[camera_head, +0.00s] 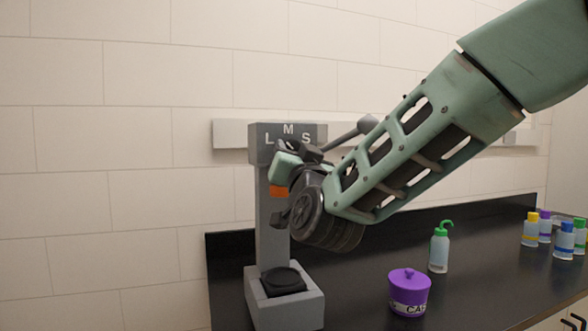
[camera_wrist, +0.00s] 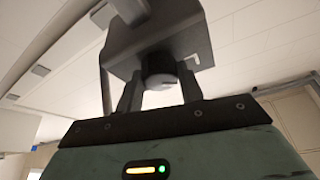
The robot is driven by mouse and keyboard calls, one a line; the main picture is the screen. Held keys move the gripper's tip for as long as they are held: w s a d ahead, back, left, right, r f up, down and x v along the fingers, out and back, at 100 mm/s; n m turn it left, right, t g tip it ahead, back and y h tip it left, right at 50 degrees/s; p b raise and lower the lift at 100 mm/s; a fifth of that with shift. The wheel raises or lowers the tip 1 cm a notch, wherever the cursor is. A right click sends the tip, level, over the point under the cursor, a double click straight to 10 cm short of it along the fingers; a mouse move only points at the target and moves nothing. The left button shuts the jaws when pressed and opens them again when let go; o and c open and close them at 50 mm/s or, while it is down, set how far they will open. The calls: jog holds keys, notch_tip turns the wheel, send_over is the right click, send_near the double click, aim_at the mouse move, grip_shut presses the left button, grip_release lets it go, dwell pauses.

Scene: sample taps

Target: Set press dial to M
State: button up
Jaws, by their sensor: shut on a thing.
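The grey press (camera_head: 272,215) stands upright on the counter at the left, with L, M and S lettered across its head. M is at the top middle, L at the left and S at the right. My gripper (camera_head: 291,149) is at the front of the head, just under the letters, and hides most of the dial there. In the wrist view my gripper (camera_wrist: 159,88) has a dark finger on each side of the round dial (camera_wrist: 158,68) and is shut on it. I cannot clearly tell which letter the dial points to.
A grey lever knob (camera_head: 367,124) sticks out right of the press head, close to my arm. A purple lidded pot (camera_head: 409,291) and a green-topped bottle (camera_head: 439,249) stand right of the press. Several small bottles (camera_head: 531,230) stand at the far right. Counter between is clear.

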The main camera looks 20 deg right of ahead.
jog(key=shift+a+r+m+g+h+b, duration=0.1)
jog(key=shift+m+g+h+b, duration=0.7)
jog(key=shift+m, duration=1.05)
jog(key=shift+a+f+m+g+h+b, duration=0.15)
jog(key=shift+m+h+b, duration=0.3)
jog(key=shift+m+b, duration=1.05)
jog(key=shift+d+r+m+g+h+b, duration=0.15)
jog(key=shift+m+g+h+b, duration=0.45)
jog(key=shift+m, duration=1.65)
jog(key=shift+h, duration=0.25)
jog(key=o, duration=1)
jog(key=b+v, duration=0.2)
jog(key=v, duration=1.5)
jog(key=shift+s+a+r, duration=0.1)
jog(key=shift+s+r, duration=0.05)
jog(key=shift+s, duration=0.1)
